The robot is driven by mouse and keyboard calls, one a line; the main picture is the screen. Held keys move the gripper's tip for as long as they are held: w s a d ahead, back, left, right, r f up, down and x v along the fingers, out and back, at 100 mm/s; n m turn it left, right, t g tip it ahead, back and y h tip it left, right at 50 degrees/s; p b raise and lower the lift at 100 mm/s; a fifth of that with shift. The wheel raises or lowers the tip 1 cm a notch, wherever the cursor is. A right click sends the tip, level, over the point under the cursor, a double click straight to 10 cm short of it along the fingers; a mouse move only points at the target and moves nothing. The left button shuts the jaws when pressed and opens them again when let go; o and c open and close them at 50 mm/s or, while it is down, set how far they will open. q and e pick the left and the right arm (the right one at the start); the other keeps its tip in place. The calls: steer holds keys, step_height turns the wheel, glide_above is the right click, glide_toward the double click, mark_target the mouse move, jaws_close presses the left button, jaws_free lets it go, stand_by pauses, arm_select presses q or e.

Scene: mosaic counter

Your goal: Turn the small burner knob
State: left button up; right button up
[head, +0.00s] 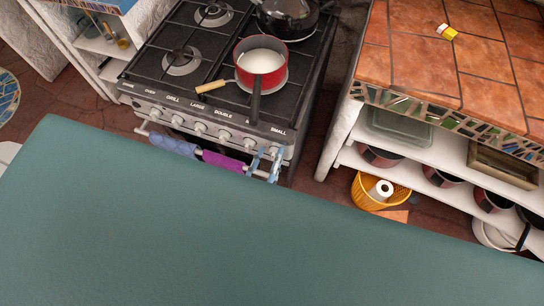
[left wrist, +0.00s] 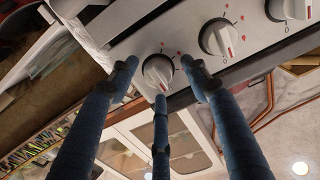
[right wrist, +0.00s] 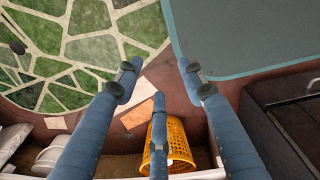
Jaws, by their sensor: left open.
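The small burner knob (head: 272,151) is at the right end of the stove's front panel, below the word SMALL. In the left wrist view this round pale knob (left wrist: 158,72) has a red mark and sits between my left gripper's open blue fingers. My left gripper (head: 265,160) is in front of the panel's right end; whether a finger touches the knob I cannot tell. My right gripper (right wrist: 155,80) is open and empty above the floor, and shows only in the right wrist view.
A red pan (head: 262,64) of white liquid stands on the hob, its dark handle over the front edge. A dark pot (head: 288,15) is behind it. More knobs (head: 225,135) line the panel. A tiled counter (head: 490,55) and yellow basket (head: 366,190) are to the right.

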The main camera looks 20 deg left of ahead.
arm_select(q)
steer(key=shift+c, duration=0.2)
arm_select(e)
steer(key=shift+a, duration=0.15)
arm_select(q)
steer(key=c, duration=1.1)
arm_select(e)
steer(key=shift+a, duration=0.8)
arm_select(q)
steer(key=shift+n, duration=0.3)
arm_select(e)
steer(key=shift+s+d, duration=0.1)
steer(key=shift+d, duration=0.05)
arm_select(q)
steer(key=shift+w+a+n+b, duration=0.15)
steer(key=shift+n+b, duration=0.3)
steer(key=shift+n, duration=2.3)
steer(key=shift+a+n+b, duration=0.1)
steer(key=shift+n+b, duration=0.3)
steer(key=shift+n, duration=2.35)
arm_select(e)
steer(key=shift+d+f, duration=0.3)
steer(key=shift+f, duration=0.55)
arm_select(q)
steer(key=shift+r, duration=0.1)
arm_select(e)
steer(key=shift+a, duration=0.1)
